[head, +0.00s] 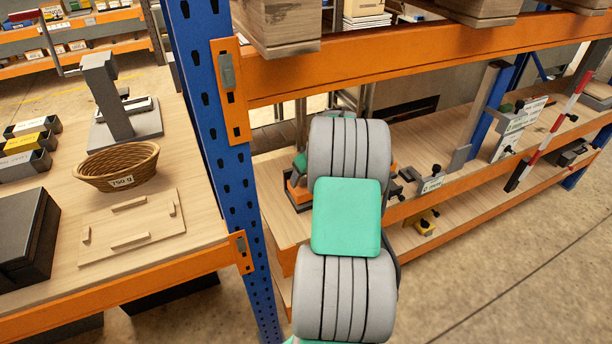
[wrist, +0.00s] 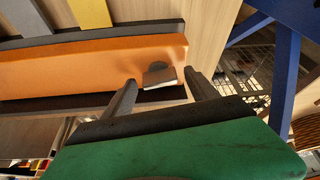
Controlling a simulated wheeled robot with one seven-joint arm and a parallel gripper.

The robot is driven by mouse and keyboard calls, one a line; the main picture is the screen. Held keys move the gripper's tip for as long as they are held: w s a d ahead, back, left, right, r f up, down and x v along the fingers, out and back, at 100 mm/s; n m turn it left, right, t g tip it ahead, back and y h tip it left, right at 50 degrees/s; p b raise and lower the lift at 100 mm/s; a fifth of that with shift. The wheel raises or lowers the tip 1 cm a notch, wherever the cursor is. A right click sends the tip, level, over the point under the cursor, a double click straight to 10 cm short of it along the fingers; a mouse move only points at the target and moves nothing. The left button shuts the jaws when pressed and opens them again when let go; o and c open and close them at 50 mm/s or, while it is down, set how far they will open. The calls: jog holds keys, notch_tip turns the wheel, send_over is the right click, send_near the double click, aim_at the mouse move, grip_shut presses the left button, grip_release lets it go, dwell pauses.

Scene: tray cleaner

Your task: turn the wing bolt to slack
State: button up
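In the wrist view my gripper (wrist: 160,78) is open, its two dark fingers apart. A small dark grey piece with a pale edge (wrist: 158,72) lies between the fingertips, against an orange bar (wrist: 90,68). It may be the wing bolt, but its shape is not clear. I cannot tell whether the fingers touch it. In the head view my arm hides the gripper and most of an orange unit (head: 297,190) on the shelf behind it. Small black knobs show on a bracket (head: 435,169) and on a yellow block (head: 424,222) to the right.
A blue upright (head: 215,140) and an orange beam (head: 400,52) stand close to my arm. On the left bench are a wicker basket (head: 117,168) and a wooden board (head: 133,228). A red-and-white bar (head: 552,125) stands at right. Open floor (head: 510,250) lies at lower right.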

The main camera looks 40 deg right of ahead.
jog(key=c, duration=1.3)
jog(key=shift+f+m+b, duration=0.1)
jog(key=shift+m+b, duration=0.2)
jog(key=shift+b, duration=0.05)
jog(key=m+h+b, duration=0.1)
jog(key=m+b, duration=0.1)
jog(key=shift+a+f+m+g, duration=0.1)
jog(key=shift+m+g, duration=0.2)
jog(key=m+b, duration=0.1)
jog(key=m+h+b, duration=0.1)
jog(key=m, duration=0.1)
jog(key=shift+w+a+m+h, duration=0.1)
jog(key=shift+w+m+h, duration=0.05)
jog(key=shift+m+h, duration=0.15)
jog(key=m+g+h+b, duration=0.1)
jog(key=m+b, duration=0.1)
jog(key=m, duration=0.1)
jog(key=shift+m+g, duration=0.3)
jog(key=shift+w+r+m+g+b, duration=0.15)
jog(key=shift+m+g+b, duration=0.35)
jog(key=shift+m, duration=1.3)
jog(key=shift+r, duration=0.1)
